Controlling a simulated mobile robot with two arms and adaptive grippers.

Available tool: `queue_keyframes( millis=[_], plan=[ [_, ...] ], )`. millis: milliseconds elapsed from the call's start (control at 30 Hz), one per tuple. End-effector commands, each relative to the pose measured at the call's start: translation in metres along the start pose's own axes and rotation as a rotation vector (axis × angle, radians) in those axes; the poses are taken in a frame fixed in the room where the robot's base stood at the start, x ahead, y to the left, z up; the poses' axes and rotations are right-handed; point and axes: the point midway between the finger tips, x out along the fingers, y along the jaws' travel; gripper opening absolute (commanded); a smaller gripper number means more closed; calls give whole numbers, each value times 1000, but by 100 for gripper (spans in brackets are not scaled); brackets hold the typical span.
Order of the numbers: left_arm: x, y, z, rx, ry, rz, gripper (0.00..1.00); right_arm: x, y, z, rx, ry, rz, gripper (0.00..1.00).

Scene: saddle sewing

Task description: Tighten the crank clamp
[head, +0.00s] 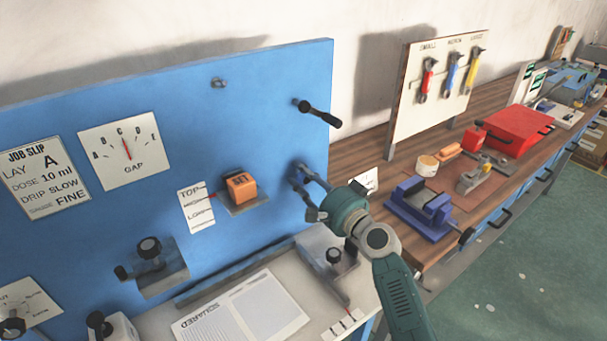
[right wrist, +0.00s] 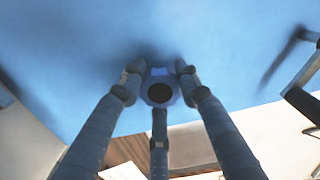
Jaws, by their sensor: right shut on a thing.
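A black crank (head: 318,112) sticks out from the upper right of the blue panel (head: 270,80); I cannot tell if it is the crank clamp. My right gripper (head: 304,192) is at the panel's right part, below this crank and apart from it. In the right wrist view its three fingers close around a blue round part with a dark centre (right wrist: 160,93), right in front of the blue panel. In the head view the fingers hide this part. A metal fixture with a black knob (head: 150,248) sits lower on the panel. My left gripper is not in view.
An orange counter block (head: 240,186) on a small shelf is left of my right gripper. Below are a grey fixture with a black knob (head: 333,256) and a white printed sheet (head: 240,313). A blue vise (head: 422,208) stands on the wooden bench to the right.

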Motion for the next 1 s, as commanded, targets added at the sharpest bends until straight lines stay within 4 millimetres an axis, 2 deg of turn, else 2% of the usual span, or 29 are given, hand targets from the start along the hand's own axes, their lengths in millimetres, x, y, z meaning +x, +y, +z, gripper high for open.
queue_keyframes(
  millis=[200, 500, 1000],
  plan=[
    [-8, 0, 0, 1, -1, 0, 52, 0, 3, 3, 186, -5, 8, 6],
    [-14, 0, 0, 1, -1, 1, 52, 0, 4, 3, 360, -6, 9, 6],
    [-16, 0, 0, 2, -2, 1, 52, 0, 5, 3, 437, -5, 9, 6]
  ],
)
